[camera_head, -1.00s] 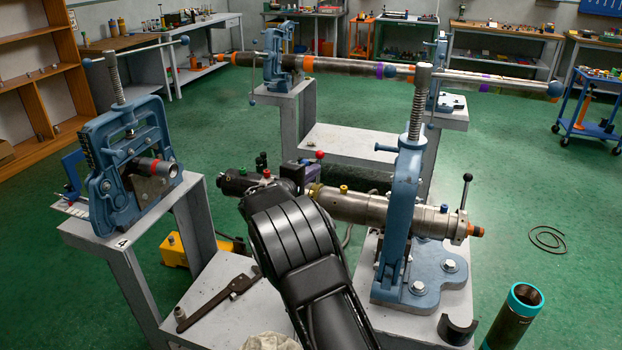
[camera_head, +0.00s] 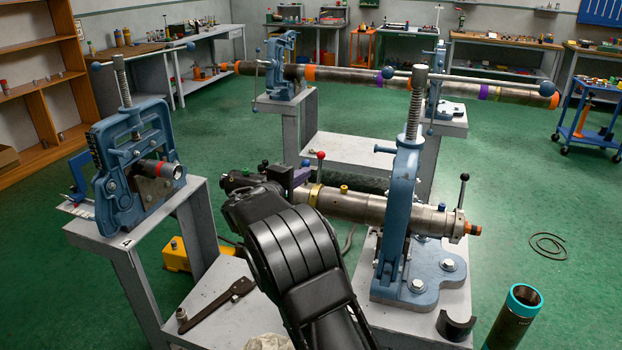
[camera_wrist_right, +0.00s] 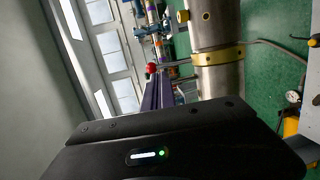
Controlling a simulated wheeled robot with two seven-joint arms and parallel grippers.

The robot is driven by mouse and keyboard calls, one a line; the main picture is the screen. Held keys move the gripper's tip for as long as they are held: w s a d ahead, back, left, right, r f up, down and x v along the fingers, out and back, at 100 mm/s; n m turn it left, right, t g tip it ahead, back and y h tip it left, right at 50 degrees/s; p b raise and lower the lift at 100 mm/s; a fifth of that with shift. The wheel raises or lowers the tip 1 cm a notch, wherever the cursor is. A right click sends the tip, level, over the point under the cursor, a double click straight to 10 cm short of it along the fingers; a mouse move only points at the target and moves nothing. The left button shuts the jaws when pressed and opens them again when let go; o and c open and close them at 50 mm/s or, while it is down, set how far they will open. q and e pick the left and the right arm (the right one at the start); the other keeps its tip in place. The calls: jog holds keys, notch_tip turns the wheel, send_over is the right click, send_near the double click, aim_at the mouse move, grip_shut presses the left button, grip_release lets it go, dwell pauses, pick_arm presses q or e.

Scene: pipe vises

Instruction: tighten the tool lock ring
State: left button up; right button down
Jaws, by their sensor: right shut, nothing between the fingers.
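The tool is a steel cylinder (camera_head: 370,208) held level in a blue vise (camera_head: 402,205). A brass-yellow ring (camera_head: 315,195), which I take as the lock ring, sits around its left part; it also shows in the right wrist view (camera_wrist_right: 219,55). A lever with a red knob (camera_head: 320,155) stands up at this ring; the knob shows in the wrist view (camera_wrist_right: 151,68). My right gripper (camera_head: 301,177) is shut and empty, its purple fingers (camera_wrist_right: 158,92) close beside the lever on its left. I cannot tell whether they touch it. My left gripper is not in view.
A second blue vise (camera_head: 135,170) stands on a grey stand at left. A wrench (camera_head: 215,302) lies on the bench below my right arm. A dark cylinder with a teal rim (camera_head: 512,318) stands at front right. A long pipe (camera_head: 345,76) spans the vises behind.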

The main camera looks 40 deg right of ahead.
jog(key=b+v, duration=0.1)
jog(key=v, duration=0.6)
jog(key=shift+w+r, duration=0.2)
jog(key=shift+a, duration=0.15)
jog(key=shift+s, duration=0.1)
